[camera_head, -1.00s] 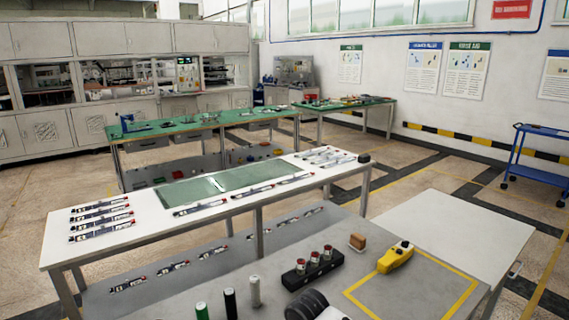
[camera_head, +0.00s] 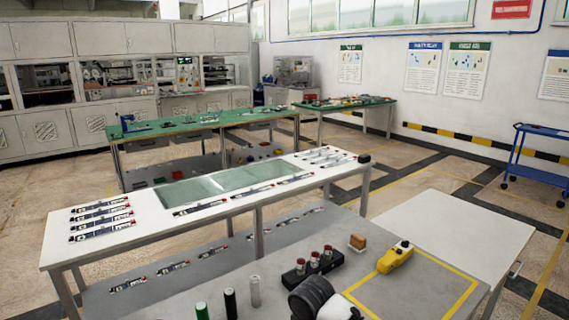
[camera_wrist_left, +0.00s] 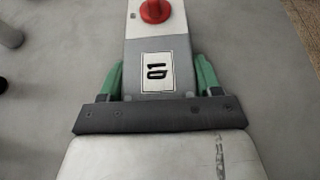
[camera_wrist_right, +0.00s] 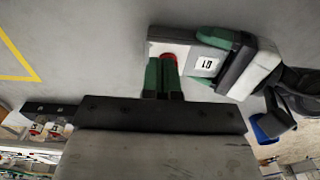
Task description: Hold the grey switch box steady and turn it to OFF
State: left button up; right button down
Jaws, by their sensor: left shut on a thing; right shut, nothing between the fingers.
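The grey switch box (camera_wrist_left: 153,48) shows in the left wrist view with a red knob (camera_wrist_left: 155,10) and a white label with dark characters. My left gripper (camera_wrist_left: 157,85) is shut on it, with a green finger against each side. In the right wrist view the box (camera_wrist_right: 190,52) lies across the upper middle, the left gripper (camera_wrist_right: 222,58) around it. The head view does not show the box.
In the head view, a yellow box (camera_head: 395,258), a brown block (camera_head: 357,241) and a black block with red-topped knobs (camera_head: 312,265) are on the grey table (camera_head: 225,268). Several cylinders stand at its front. The yellow-outlined area (camera_head: 425,285) is largely clear.

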notch_tip(320, 180, up, 2)
dwell(0.4)
jog(key=shift+s+a+f, duration=0.25)
jog(key=shift+a+f, duration=0.15)
jog(key=shift+f, duration=0.6)
jog(key=shift+s+a+f, duration=0.2)
jog(key=shift+a+f, duration=0.15)
jog(key=shift+f, duration=0.65)
jog(key=shift+s+a+f, duration=0.25)
jog(key=shift+a+f, duration=0.15)
jog(key=shift+f, duration=0.6)
jog(key=shift+w, duration=0.35)
jog(key=shift+w+d, duration=0.15)
jog(key=shift+d, duration=0.05)
